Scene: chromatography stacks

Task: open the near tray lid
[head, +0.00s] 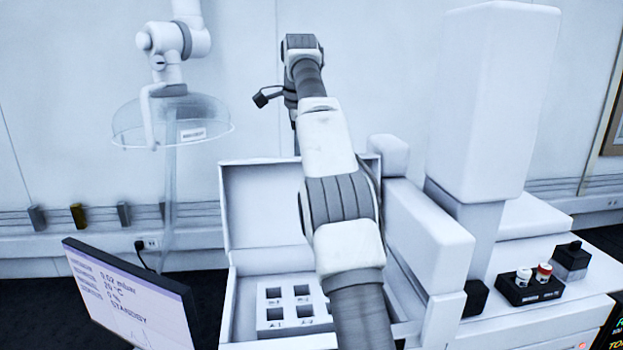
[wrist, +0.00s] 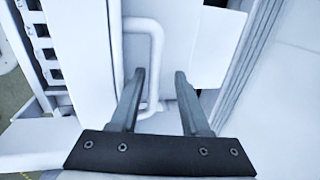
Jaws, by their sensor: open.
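In the head view a white box (head: 229,314) stands open behind my arm. A tall white panel (head: 258,205) stands upright at its back, looking like a raised lid; I cannot tell whether it is the near tray lid. Inside is a white block (head: 290,290) with square sockets and small labels. In the wrist view a white bar handle (wrist: 156,55) stands on a white panel. My gripper (wrist: 160,73) is open, and the handle's long bar shows between its two fingers. I see no finger shut on it; depth is unclear. The fingers are not discernible in the head view.
A tilted monitor (head: 125,297) stands at front left. A clear dome (head: 170,122) hangs from a jointed arm at upper left. A black holder with two capped vials (head: 531,287) sits on the right bench. In the wrist view a row of dark slots (wrist: 42,32) runs at upper left.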

